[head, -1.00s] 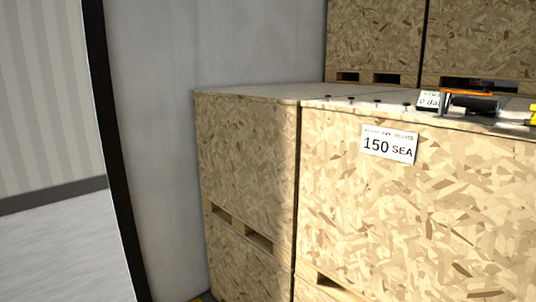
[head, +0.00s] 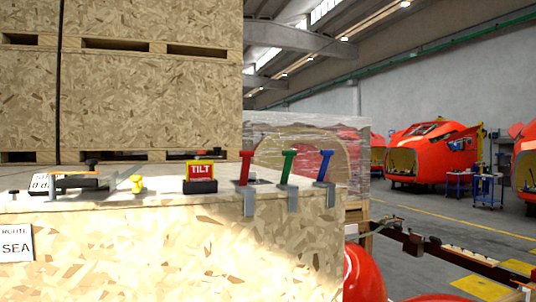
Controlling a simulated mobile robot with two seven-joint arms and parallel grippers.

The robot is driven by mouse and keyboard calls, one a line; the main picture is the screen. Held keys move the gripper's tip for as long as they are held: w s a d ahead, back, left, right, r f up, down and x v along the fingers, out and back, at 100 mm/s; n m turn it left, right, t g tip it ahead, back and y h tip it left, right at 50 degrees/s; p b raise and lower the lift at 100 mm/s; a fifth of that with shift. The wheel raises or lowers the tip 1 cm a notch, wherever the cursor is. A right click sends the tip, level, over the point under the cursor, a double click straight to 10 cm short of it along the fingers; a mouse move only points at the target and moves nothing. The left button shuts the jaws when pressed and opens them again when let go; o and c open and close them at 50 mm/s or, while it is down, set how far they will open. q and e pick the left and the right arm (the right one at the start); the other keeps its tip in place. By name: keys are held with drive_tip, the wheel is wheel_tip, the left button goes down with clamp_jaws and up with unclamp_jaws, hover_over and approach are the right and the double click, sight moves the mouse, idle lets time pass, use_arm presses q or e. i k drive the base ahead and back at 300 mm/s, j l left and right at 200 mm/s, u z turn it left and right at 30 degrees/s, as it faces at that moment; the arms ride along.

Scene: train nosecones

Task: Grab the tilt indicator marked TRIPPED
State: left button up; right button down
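A tilt indicator (head: 201,175) stands on top of the wooden crate (head: 180,235), left of the coloured clamps. It is a small red and yellow block with the word TILT on it. Smaller lettering below the word is too small to read, so I cannot tell whether it says TRIPPED. Neither of my grippers shows in the head view.
Red, green and blue clamps (head: 287,168) grip the crate's front edge. A yellow object (head: 136,184) and an orange-handled tool (head: 72,178) lie further left. Stacked crates (head: 150,100) rise behind. Red nosecones (head: 430,153) and open floor are at the right.

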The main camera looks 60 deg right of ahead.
sight(196, 170)
drive_tip(key=i+l+z, duration=0.1)
drive_tip(key=z, duration=0.3)
drive_tip(key=i+l+z, duration=0.15)
drive_tip(key=l+z, duration=0.15)
drive_tip(key=z, duration=0.15)
drive_tip(key=i+l+z, duration=0.1)
drive_tip(key=z, duration=0.3)
drive_tip(key=i+l, duration=0.15)
drive_tip(key=i, duration=0.2)
drive_tip(key=i+l, duration=0.15)
drive_tip(key=i, duration=0.15)
